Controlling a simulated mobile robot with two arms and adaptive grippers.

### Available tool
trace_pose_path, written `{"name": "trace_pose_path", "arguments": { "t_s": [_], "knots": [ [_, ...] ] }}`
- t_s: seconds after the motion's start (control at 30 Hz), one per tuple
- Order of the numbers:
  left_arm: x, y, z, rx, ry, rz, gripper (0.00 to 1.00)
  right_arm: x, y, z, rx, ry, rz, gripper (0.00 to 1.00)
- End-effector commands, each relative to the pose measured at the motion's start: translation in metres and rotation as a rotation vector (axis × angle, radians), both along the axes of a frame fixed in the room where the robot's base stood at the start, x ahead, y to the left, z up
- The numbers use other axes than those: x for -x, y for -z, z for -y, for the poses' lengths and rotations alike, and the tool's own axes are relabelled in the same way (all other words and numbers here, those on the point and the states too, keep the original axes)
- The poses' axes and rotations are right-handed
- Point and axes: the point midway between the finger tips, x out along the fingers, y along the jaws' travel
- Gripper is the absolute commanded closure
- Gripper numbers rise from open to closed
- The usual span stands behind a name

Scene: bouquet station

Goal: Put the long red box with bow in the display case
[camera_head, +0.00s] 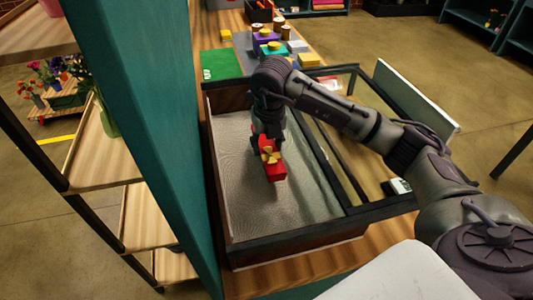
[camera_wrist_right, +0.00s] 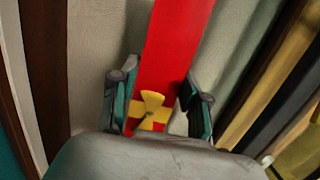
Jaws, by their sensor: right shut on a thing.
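The long red box with a yellow bow (camera_head: 275,172) is inside the outline of the display case (camera_head: 222,215), over its pale grey floor. My right gripper (camera_head: 262,138) is shut on the box near the bow, reaching down from above. In the right wrist view the box (camera_wrist_right: 178,45) runs away between the two fingers of the gripper (camera_wrist_right: 158,100), with the bow between them. I cannot tell whether the box touches the case floor. The case's glass lid with a dark frame (camera_head: 335,165) lies to the right of the opening. My left gripper is not in view.
A green mat (camera_head: 220,64) and several small wrapped boxes (camera_head: 270,47) are on the counter behind the case. A teal panel (camera_head: 160,120) stands close on the left. A small white device (camera_head: 399,187) sits at the right.

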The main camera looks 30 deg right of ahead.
Motion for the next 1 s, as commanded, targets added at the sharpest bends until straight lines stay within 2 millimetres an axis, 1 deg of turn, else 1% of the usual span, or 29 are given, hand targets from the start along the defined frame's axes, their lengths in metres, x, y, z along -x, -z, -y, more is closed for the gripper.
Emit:
{"name": "trace_pose_path", "arguments": {
  "t_s": [0.07, 0.23, 0.3, 0.53, 0.63, 0.67, 0.7, 0.8, 1.0],
  "knots": [
    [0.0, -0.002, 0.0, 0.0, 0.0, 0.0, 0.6, 0.001, 0.006, 0.0, 0.0, 0.0, -0.002, 0.93],
    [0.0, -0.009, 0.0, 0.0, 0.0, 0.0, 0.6, 0.001, 0.03, 0.0, 0.0, -0.001, -0.005, 0.93],
    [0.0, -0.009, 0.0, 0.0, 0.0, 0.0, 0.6, 0.001, 0.036, 0.0, 0.0, -0.001, -0.001, 0.93],
    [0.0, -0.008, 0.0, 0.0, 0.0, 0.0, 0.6, 0.0, 0.037, 0.0, 0.0, -0.001, 0.001, 0.93],
    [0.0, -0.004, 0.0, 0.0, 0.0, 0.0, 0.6, 0.0, 0.041, 0.0, 0.0, -0.001, 0.0, 0.93],
    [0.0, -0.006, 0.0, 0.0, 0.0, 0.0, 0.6, 0.0, 0.04, 0.0, 0.0, -0.001, 0.0, 0.49],
    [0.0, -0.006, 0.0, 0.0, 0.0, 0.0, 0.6, 0.0, 0.039, 0.0, 0.0, -0.001, 0.0, 0.42],
    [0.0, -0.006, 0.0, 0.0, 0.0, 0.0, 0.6, 0.0, 0.039, 0.0, 0.0, -0.001, 0.0, 0.29],
    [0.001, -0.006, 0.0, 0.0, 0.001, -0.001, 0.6, 0.0, 0.039, 0.0, 0.0, -0.001, 0.0, 0.29]
  ]
}}
